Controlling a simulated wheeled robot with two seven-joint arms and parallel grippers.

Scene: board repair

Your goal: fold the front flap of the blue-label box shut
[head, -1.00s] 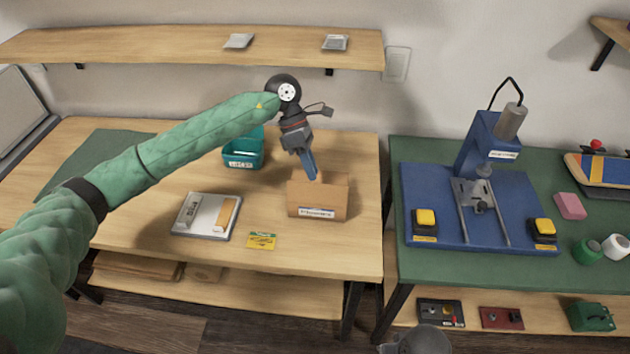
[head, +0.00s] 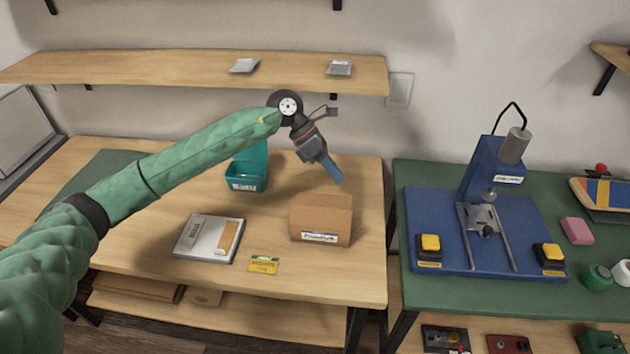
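The blue-label box (head: 320,219) is a brown cardboard box on the wooden table, with a blue-and-white label low on its front face. Its front face shows plainly; how its flaps lie on top is too small to tell for sure. My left gripper (head: 334,173) is above and just behind the box, its blue fingers pointing down and to the right. The fingers look close together and nothing shows between them. They appear apart from the box. My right gripper is not in view.
A teal bin (head: 247,168) stands behind and left of the box. A grey-white case (head: 209,238) and a yellow-green card (head: 264,264) lie to the left. A blue press (head: 485,230) stands on the green table at right. A shelf (head: 200,68) hangs above.

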